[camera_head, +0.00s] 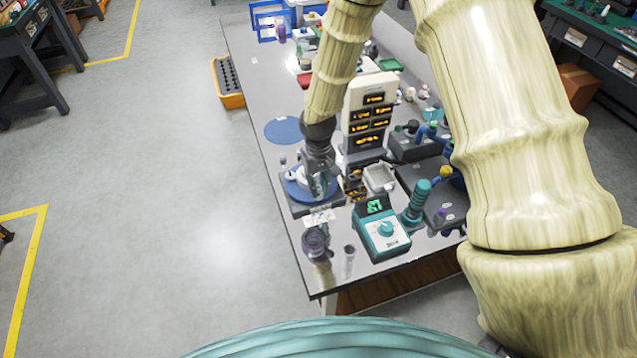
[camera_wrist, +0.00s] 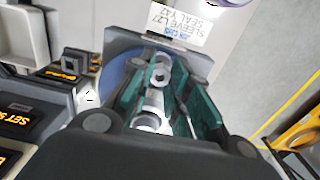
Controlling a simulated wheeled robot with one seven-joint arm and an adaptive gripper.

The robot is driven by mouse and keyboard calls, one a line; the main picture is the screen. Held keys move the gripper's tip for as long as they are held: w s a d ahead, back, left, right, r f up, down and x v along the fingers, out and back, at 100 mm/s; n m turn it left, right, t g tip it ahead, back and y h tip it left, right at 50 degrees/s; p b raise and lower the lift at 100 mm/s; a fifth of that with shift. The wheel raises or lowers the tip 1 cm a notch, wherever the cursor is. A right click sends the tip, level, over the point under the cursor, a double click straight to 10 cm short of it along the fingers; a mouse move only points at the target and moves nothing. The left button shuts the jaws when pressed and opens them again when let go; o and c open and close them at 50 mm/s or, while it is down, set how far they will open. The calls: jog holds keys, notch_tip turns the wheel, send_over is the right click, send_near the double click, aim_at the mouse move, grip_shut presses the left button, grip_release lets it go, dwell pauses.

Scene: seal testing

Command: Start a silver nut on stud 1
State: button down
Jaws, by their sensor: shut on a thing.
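My gripper (camera_head: 318,188) points down over a fixture with a round blue plate (camera_head: 293,190) on a grey base near the bench's left edge. In the wrist view its teal fingers (camera_wrist: 160,88) are closed around a small silver piece (camera_wrist: 158,75), which looks like the silver nut. Another silver round part (camera_wrist: 150,121) shows nearer the camera between the fingers. The blue plate (camera_wrist: 116,76) lies behind the fingers. The studs cannot be told apart by number, and whether the nut touches a stud is hidden.
A tall white unit with orange displays (camera_head: 368,105) stands close at right. A teal meter (camera_head: 381,229) and a purple-grey round part (camera_head: 315,242) are in front. A flat blue disc (camera_head: 284,130) lies behind.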

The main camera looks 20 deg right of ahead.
jog(key=shift+f, duration=0.35)
dwell(0.8)
jog(key=m, duration=0.4)
jog(key=shift+r, duration=0.1)
dwell(0.4)
